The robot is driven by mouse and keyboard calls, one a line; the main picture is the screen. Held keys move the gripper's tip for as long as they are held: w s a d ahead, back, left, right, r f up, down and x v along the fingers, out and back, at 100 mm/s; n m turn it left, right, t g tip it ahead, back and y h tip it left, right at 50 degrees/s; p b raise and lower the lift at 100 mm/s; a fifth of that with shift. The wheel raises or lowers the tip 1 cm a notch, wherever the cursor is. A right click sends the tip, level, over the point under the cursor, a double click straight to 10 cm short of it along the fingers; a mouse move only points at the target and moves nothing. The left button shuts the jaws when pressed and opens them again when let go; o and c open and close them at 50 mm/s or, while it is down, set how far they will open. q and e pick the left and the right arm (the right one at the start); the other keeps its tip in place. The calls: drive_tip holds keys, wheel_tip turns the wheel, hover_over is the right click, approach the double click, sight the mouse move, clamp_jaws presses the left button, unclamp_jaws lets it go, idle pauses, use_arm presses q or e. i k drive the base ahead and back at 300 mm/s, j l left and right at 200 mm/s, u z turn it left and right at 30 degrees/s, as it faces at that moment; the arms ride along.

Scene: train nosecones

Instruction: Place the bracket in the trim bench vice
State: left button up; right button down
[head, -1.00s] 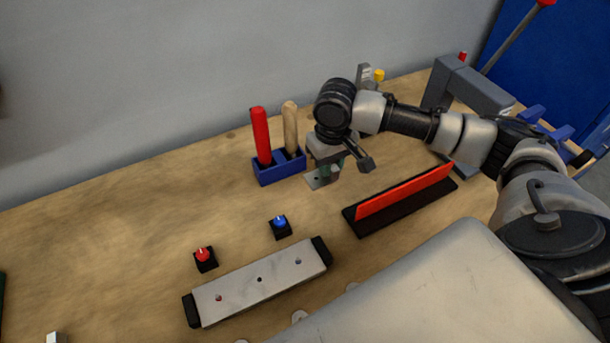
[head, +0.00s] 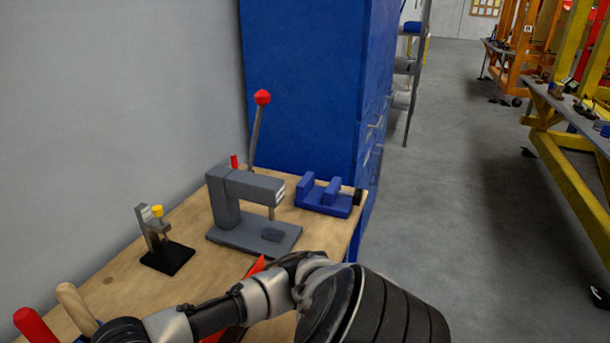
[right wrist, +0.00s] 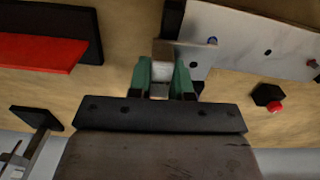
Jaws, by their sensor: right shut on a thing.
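The blue vice (head: 347,208) stands at the far right end of the wooden bench in the head view, its jaws apart with nothing visible between them. My right gripper (right wrist: 163,78) shows in the right wrist view, its green fingers shut on a small grey-brown bracket (right wrist: 163,50). The bracket is above the bench, and much of it is hidden between the fingers. In the head view only my right arm shows, low in the picture, and its gripper is out of sight. My left gripper is in neither view.
A grey lever press (head: 230,215) stands left of the vice. A toggle clamp (head: 168,257) is farther left, with tool handles (head: 75,305) in front. A tall blue cabinet (head: 310,80) rises behind the vice. In the wrist view lie a metal plate (right wrist: 245,30) and a red-black strip (right wrist: 45,50).

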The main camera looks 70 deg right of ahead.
sight(318, 194)
drive_tip(key=k+l, duration=0.15)
drive_tip(key=l, duration=0.3)
drive_tip(key=k+l+u, duration=0.1)
drive_tip(key=l, duration=0.35)
drive_tip(key=k+l, duration=0.25)
drive_tip(key=l, duration=0.2)
drive_tip(key=k+l, duration=0.2)
drive_tip(key=l, duration=0.25)
drive_tip(key=k+l+u, duration=0.1)
drive_tip(key=l, duration=0.3)
drive_tip(key=k+l, duration=0.25)
drive_tip(key=l, duration=0.2)
drive_tip(key=k+l+u, duration=0.1)
drive_tip(key=l, duration=0.3)
drive_tip(key=k+l, duration=0.35)
drive_tip(key=i+l, duration=0.1)
drive_tip(key=i, duration=0.35)
